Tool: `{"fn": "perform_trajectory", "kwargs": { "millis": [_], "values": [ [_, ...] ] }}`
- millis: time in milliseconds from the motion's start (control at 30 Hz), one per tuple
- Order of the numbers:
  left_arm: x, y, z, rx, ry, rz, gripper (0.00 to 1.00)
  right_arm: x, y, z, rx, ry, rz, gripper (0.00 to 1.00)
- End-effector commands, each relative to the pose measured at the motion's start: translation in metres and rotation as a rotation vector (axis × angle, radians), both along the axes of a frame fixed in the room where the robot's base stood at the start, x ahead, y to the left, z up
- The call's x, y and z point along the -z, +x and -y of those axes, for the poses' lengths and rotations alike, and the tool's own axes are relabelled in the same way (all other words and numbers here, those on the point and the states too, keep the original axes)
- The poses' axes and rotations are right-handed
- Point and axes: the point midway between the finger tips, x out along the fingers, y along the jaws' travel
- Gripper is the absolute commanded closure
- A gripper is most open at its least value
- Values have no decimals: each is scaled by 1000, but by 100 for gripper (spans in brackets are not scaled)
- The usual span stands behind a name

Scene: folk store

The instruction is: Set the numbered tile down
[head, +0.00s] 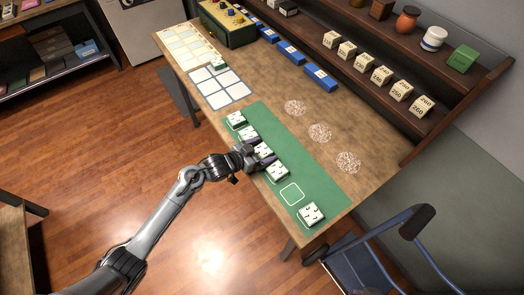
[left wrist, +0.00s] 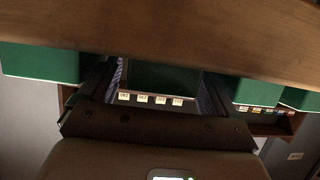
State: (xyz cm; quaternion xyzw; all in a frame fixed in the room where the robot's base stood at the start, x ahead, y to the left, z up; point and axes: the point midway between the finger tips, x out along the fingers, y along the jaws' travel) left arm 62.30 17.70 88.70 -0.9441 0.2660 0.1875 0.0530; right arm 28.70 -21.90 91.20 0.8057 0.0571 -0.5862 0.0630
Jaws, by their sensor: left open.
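White-faced numbered tiles with green sides stand on a green mat (head: 328,190). My left gripper (head: 260,157) is low over the mat. Its fingers are open on both sides of one tile (head: 263,149). In the left wrist view, a dark green tile side (left wrist: 165,77) shows between the open fingers of my left gripper (left wrist: 162,85); contact cannot be told. Neighbouring tiles stand on either side: one (head: 277,172) nearer, others (head: 236,118) farther. A last tile (head: 311,213) stands near the mat's front end, past an empty outlined square (head: 291,194). My right gripper is not in view.
The wooden table (head: 375,150) bears round speckled patches (head: 320,132), blue blocks (head: 320,78) and a white grid card (head: 220,90). A stepped shelf (head: 365,75) with numbered blocks runs along the back.

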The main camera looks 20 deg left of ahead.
Motion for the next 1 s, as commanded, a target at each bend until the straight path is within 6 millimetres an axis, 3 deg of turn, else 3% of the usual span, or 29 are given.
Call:
{"fn": "perform_trajectory", "kwargs": {
  "millis": [600,867,1000],
  "values": [
    [-34,-74,-50,-1,1,-2,9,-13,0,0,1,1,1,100],
    [-37,-88,-53,-12,14,-10,9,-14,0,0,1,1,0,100],
    [-29,-105,-45,-74,83,-56,9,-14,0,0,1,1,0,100]
  ]
}}
